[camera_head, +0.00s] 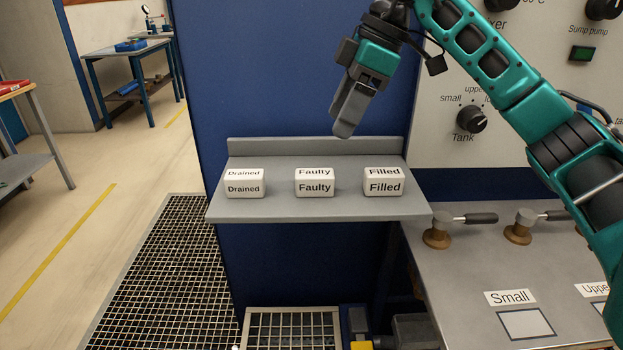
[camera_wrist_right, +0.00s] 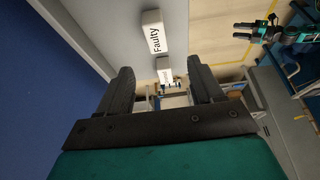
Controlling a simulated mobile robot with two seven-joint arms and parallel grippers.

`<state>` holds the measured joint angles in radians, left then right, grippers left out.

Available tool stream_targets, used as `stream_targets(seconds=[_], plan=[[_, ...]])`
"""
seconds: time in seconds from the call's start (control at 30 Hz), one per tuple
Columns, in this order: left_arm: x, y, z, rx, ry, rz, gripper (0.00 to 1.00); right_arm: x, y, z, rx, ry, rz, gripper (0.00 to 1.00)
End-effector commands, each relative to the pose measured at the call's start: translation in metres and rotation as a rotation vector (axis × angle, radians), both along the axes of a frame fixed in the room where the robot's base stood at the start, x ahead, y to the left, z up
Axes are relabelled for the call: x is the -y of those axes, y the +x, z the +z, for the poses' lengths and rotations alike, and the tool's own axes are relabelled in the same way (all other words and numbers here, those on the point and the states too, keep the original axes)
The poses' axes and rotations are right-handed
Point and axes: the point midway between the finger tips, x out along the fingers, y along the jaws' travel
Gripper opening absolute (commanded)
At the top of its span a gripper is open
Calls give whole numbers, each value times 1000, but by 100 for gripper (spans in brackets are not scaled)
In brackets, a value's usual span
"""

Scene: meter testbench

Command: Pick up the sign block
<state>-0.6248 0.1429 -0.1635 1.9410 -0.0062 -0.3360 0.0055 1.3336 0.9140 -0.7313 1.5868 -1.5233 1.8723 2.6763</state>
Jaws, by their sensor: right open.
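Three white sign blocks stand in a row on a grey shelf (camera_head: 300,208). They read "Drained" (camera_head: 244,184), "Faulty" (camera_head: 314,182) and "Filled" (camera_head: 384,181), from left to right. My right gripper (camera_head: 345,128) is above the shelf, over the gap between "Faulty" and "Filled", touching neither. In the right wrist view its two fingers (camera_wrist_right: 163,82) are apart. The "Faulty" block (camera_wrist_right: 152,33) lies beyond them, and another block (camera_wrist_right: 164,70) shows between the fingertips, its label too small to read.
A raised grey lip (camera_head: 315,146) and a blue wall (camera_head: 260,80) stand behind the shelf. At the right are a panel with knobs (camera_head: 470,118) and a bench with lever handles (camera_head: 466,220). A floor grating (camera_head: 165,270) lies to the left.

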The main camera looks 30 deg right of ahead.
Motion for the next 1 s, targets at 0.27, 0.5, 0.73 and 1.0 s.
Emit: stream_targets(seconds=[0.27,0.5,0.73,1.0], plan=[[0,-1,-8,-3,0,-1,48,-17,8,-49,-5,-2,0,66],[0,-2,-9,-4,-1,0,48,-24,12,-67,-1,0,0,66],[0,-1,-11,-4,0,1,48,-28,19,-90,-5,-1,2,66],[0,-1,-12,-4,0,1,48,-37,25,-116,0,0,1,66]])
